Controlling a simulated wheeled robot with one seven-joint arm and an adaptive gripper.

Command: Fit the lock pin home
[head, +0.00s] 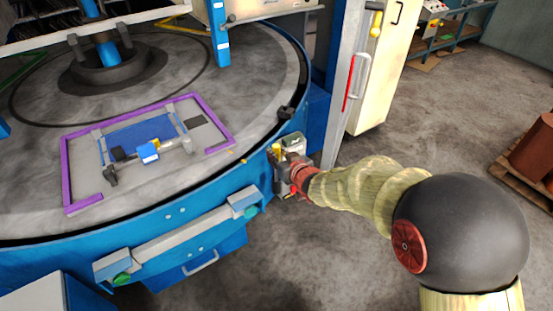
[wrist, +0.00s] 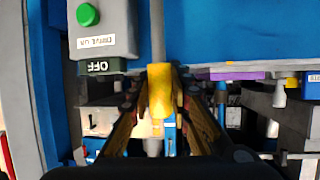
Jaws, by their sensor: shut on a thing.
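My gripper (head: 281,160) is at the rim of the round blue table, beside a grey control box (head: 294,142). In the wrist view my gripper (wrist: 160,82) is shut on a yellow piece (wrist: 160,98), which looks like the lock pin's grip. A grey rod (wrist: 158,35) runs in line above it, and a grey piece shows below. The yellow piece also shows at the gripper in the head view (head: 276,149). The pin's tip and any hole for it are hidden, so I cannot tell how far in it sits.
The control box (wrist: 104,28) with a green button and an "OFF" label is close at the upper left. The turntable (head: 260,95) carries a purple frame (head: 66,180) with a fixture inside. A cabinet with a red-handled door (head: 347,85) stands behind. The floor at the front is clear.

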